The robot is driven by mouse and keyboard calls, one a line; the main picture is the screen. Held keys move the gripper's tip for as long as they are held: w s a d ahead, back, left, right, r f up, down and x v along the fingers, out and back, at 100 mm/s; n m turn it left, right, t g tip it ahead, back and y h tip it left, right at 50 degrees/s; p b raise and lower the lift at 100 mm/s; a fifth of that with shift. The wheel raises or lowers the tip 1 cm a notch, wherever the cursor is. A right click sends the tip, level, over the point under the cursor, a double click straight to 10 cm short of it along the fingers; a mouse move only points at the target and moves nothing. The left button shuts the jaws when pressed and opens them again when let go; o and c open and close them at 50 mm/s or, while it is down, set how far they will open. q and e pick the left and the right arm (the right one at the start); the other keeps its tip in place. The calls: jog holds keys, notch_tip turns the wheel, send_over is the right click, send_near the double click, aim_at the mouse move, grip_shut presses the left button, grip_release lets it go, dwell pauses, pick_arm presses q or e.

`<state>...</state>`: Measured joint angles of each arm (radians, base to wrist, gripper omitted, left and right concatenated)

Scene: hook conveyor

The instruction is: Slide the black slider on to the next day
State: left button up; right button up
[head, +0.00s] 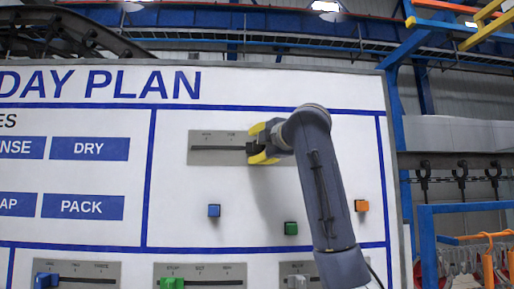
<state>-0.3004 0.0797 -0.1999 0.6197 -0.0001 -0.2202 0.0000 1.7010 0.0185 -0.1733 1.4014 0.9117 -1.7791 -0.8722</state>
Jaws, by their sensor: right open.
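The black slider (252,148) sits on a dark horizontal slot in a grey plate (205,157) on the white board. Small day labels run above the slot, too small to read surely; the plate's right part is hidden behind my gripper and arm. My right gripper (259,144) is at the slider, its yellow fingers apart, one above and one below it. I cannot tell whether either finger touches the slider. My left gripper is not in view.
Lower plates carry a blue slider (46,279), a green slider (172,283) and a pale slider (297,282). Blue framing and hanging hooks (458,178) stand at the right.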

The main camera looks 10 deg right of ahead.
dwell(0.3)
grip_shut()
dwell(0.3)
